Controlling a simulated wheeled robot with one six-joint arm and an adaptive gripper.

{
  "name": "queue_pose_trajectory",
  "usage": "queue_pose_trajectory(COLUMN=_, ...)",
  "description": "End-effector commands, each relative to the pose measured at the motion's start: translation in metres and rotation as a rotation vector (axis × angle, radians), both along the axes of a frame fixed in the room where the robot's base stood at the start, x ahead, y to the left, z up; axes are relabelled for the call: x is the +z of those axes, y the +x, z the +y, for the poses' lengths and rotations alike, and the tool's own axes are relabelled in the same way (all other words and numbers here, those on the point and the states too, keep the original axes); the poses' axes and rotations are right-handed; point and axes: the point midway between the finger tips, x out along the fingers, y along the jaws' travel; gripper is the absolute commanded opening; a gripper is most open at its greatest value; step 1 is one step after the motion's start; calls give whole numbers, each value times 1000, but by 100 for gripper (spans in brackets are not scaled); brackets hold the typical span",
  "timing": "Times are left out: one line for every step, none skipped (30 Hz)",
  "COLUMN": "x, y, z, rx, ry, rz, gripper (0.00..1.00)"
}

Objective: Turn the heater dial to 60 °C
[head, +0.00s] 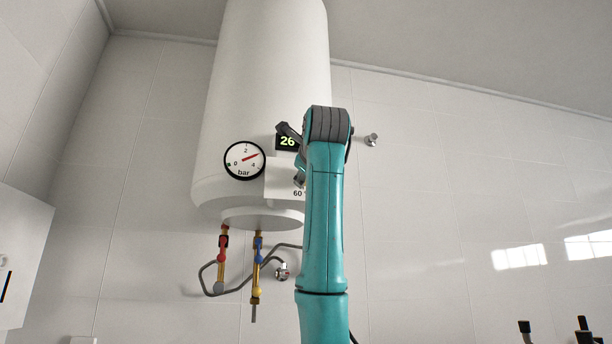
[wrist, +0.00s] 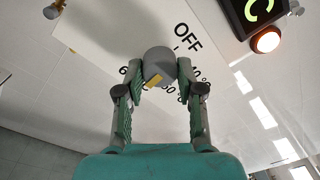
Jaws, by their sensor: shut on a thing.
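The grey heater dial (wrist: 159,65) with a yellow pointer mark sits on a white scale plate (wrist: 105,25) in the wrist view. My gripper (wrist: 160,72) is shut on the dial, one finger on each side. The yellow mark faces the lower part of the picture, towards the printed numbers. "OFF" shows clearly; the numbers are partly covered by the dial and fingers, so the exact setting cannot be told. In the head view the scale plate (head: 283,178) shows "60" at its lower edge, and my arm hides the dial. The display (head: 287,141) reads 26.
The white heater tank (head: 265,70) hangs on the tiled wall. A pressure gauge (head: 244,160) is left of the scale plate. Pipes with a red valve (head: 223,242) and a blue valve (head: 258,243) hang below. An orange-red lamp (wrist: 267,40) glows beside the display.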

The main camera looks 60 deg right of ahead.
Motion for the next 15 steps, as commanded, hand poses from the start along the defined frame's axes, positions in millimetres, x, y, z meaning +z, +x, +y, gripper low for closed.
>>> queue_pose_trajectory(x=-2, y=1, z=-1, rx=0, ry=18, rz=-13, gripper=2)
queue_pose_trajectory(x=-2, y=1, z=-1, rx=0, ry=26, rz=-23, gripper=2)
queue_pose_trajectory(x=-2, y=1, z=-1, rx=-1, ry=36, rz=-34, gripper=2)
queue_pose_trajectory(x=-2, y=1, z=-1, rx=0, ry=43, rz=-42, gripper=2)
queue_pose_trajectory(x=-2, y=1, z=-1, rx=-1, ry=49, rz=-49, gripper=2)
queue_pose_trajectory(x=-2, y=1, z=-1, rx=0, ry=55, rz=-56, gripper=2)
queue_pose_trajectory(x=-2, y=1, z=-1, rx=0, ry=59, rz=-62, gripper=2)
queue_pose_trajectory(x=-2, y=1, z=-1, rx=-1, ry=64, rz=-67, gripper=2)
queue_pose_trajectory(x=-2, y=1, z=-1, rx=0, ry=68, rz=-71, gripper=2)
queue_pose_trajectory(x=-2, y=1, z=-1, rx=0, ry=71, rz=-74, gripper=2)
queue_pose_trajectory(x=-2, y=1, z=-1, rx=0, ry=72, rz=-76, gripper=2)
queue_pose_trajectory(x=-2, y=1, z=-1, rx=0, ry=74, rz=-78, gripper=2)
queue_pose_trajectory(x=-2, y=1, z=-1, rx=0, ry=75, rz=-80, gripper=2)
queue_pose_trajectory(x=-2, y=1, z=-1, rx=-1, ry=76, rz=-80, gripper=2)
queue_pose_trajectory(x=-2, y=1, z=-1, rx=-1, ry=77, rz=-81, gripper=2)
